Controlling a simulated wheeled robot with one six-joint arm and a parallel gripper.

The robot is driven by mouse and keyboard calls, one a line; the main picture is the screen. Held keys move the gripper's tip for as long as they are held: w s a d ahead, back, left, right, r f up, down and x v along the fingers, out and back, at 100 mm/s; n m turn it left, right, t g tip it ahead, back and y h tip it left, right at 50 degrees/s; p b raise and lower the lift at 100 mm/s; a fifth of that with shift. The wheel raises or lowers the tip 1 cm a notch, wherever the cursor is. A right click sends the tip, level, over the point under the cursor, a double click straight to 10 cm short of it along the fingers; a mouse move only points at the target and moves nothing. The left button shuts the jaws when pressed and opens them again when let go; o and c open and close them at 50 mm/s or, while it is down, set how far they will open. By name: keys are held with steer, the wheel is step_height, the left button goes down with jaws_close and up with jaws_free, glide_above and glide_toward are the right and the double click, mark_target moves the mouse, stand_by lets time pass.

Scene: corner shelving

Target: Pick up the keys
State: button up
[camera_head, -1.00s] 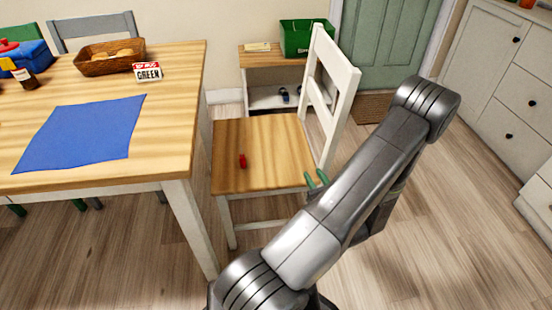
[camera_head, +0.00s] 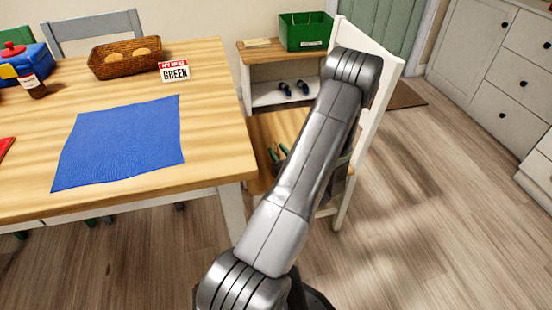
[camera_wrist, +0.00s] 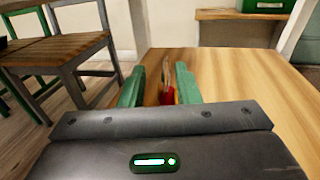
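The keys, with a red fob (camera_wrist: 167,96) and a metal part beyond it, lie on the wooden chair seat (camera_wrist: 235,75). In the wrist view they show between the two green fingers of my gripper (camera_wrist: 161,72). The fingers are apart, and I see a gap on both sides of the keys. The near end of the fob is hidden by the gripper body. In the head view my gripper (camera_head: 278,152) is low over the chair seat (camera_head: 262,128), and my arm hides the keys.
The white chair back (camera_head: 368,120) rises to the right of my arm. The dining table (camera_head: 215,130) with a blue mat (camera_head: 120,142) stands close on the left. A low shelf (camera_head: 262,95) with a green box (camera_head: 305,32) is behind the chair. Open floor lies at the right.

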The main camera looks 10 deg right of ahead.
steer(key=b+x, duration=0.1)
steer(key=x, duration=0.4)
steer(key=shift+w+f, duration=0.15)
steer(key=shift+w, duration=0.05)
steer(key=shift+d, duration=0.1)
jaws_close()
